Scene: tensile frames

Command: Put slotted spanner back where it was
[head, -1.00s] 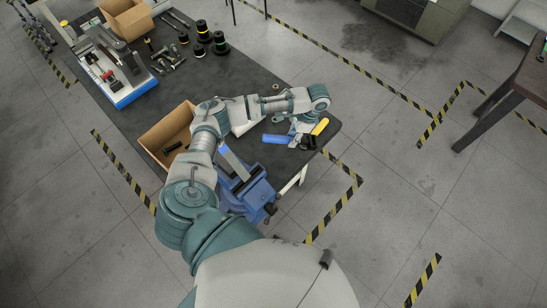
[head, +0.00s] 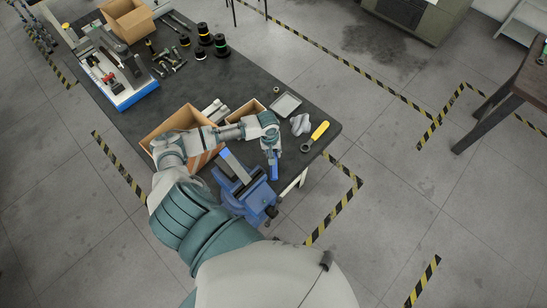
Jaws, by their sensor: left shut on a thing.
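My left gripper (head: 272,151) is over the table's front right part, just right of the blue vise. It is shut on a blue-handled tool (head: 274,171), which points down in the picture. The tool's head is hidden by the gripper, so I cannot tell for sure that it is the slotted spanner. A yellow-handled spanner (head: 318,132) with a dark ring-like head lies on the dark table near its right corner, apart from the gripper. My right gripper is out of view.
The blue vise (head: 245,188) stands at the table's front edge. Two open cardboard boxes (head: 158,131) (head: 238,113) are by my forearm. A grey tray (head: 286,104) and a crumpled pale cloth (head: 300,124) lie behind the spanner. The table's middle (head: 225,80) is mostly clear.

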